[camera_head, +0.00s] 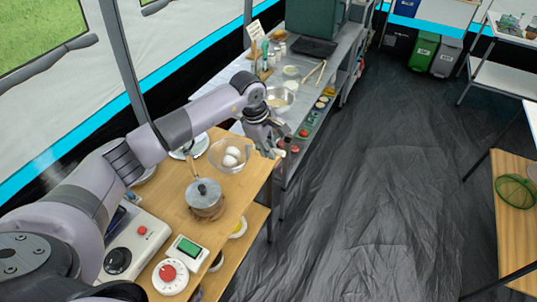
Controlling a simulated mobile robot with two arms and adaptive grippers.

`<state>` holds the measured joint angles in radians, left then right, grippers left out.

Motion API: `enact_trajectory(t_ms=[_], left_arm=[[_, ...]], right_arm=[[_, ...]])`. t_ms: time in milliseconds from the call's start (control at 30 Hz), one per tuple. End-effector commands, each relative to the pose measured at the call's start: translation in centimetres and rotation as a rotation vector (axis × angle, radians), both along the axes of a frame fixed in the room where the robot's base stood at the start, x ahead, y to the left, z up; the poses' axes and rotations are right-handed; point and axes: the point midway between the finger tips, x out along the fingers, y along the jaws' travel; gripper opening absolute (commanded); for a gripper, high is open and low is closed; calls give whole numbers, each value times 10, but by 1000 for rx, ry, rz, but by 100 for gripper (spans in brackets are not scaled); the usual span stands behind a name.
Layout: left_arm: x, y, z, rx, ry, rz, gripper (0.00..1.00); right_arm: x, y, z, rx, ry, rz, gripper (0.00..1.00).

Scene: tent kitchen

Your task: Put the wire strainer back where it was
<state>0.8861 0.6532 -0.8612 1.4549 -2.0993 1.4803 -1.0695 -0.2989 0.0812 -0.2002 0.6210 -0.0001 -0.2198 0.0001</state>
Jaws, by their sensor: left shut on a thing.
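My left gripper (272,150) hangs at the right edge of the near wooden table, by the gap to the metal counter. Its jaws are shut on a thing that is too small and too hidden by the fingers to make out. I cannot pick out the wire strainer for certain. A shallow round metal bowl-like thing (280,98) with tan contents shows just beyond the gripper. A round green mesh thing (516,191) lies on the wooden table at the far right. My right gripper is not in view.
A clear bowl with white eggs (231,154) and a lidded pot (205,196) stand on the wooden table (176,212). A timer with a green screen (187,250) is at its front. The metal counter (318,90) beyond is crowded. The dark floor (380,210) is clear.

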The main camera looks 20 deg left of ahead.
Motion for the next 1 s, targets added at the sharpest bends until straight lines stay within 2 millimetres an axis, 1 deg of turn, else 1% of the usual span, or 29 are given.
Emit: enact_trajectory(t_ms=[67, 167, 300, 400, 733, 767, 1000], left_arm=[[1, 0, -3, 0, -2, -1, 0], [0, 0, -15, -1, 1, 0, 0], [0, 0, -36, -1, 1, 1, 0], [0, 0, -44, 0, -2, 0, 0], [1, 0, -48, 1, -3, 0, 0], [0, 0, -48, 0, -1, -1, 17], [0, 0, -47, 0, -1, -1, 33]], right_arm=[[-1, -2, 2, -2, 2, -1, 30], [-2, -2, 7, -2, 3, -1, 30], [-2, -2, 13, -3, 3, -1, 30], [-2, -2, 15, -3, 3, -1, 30], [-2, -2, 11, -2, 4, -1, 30], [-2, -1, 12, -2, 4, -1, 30], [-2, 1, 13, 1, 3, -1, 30]])
